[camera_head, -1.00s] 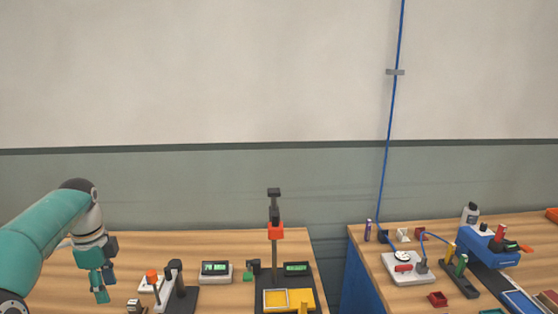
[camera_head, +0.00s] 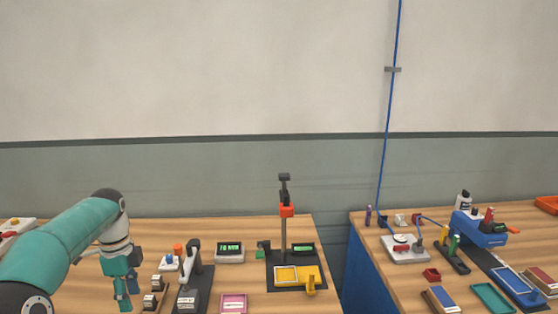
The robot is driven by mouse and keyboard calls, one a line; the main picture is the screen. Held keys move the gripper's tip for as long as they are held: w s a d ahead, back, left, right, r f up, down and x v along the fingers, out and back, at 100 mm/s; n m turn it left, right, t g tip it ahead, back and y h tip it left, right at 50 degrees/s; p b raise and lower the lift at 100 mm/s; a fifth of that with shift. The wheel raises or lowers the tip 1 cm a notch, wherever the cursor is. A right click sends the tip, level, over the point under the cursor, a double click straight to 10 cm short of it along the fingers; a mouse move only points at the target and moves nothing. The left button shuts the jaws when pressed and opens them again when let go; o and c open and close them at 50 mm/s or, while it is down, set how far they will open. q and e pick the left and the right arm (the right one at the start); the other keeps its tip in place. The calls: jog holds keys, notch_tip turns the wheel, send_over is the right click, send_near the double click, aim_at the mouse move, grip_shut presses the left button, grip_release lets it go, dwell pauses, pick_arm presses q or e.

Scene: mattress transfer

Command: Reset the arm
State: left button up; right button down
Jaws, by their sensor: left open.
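My left arm is teal and comes in from the lower left. Its gripper (camera_head: 126,287) points down at the left part of the left wooden table (camera_head: 340,303). It is open and nothing shows between its fingers. The fingers are beside small dark and white blocks (camera_head: 152,300); whether they touch the table I cannot tell. My right arm and gripper do not show.
A black stand with a red clamp (camera_head: 287,211) and yellow tray (camera_head: 310,280) stands on the left table. A grey press (camera_head: 192,270) is near my gripper. The right table bears a blue device (camera_head: 480,231). A gap separates the tables.

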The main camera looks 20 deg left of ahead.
pick_arm(q)
jog(key=s+d+f+m+g+h, duration=0.1)
jog(key=s+d+f+g, duration=0.1)
jog(key=d+f, duration=0.9)
jog(key=s+d+f+m+g+h, duration=0.1)
jog(key=d+f+g, duration=0.1)
jog(key=d+f, duration=0.8)
jog(key=s+d+f+n+t, duration=0.2)
jog(key=s+d+f+n, duration=0.4)
jog(key=d+n, duration=0.2)
jog(key=s+d+f+n+t+h, duration=0.1)
jog(key=s+d+f+n+t, duration=0.2)
jog(key=s+d+f+n, duration=0.3)
jog(key=d+n, duration=0.2)
jog(key=shift+s+f+n, duration=0.25)
jog(key=shift+s+n, duration=0.05)
jog(key=shift+n, duration=0.1)
jog(key=shift+d, duration=0.15)
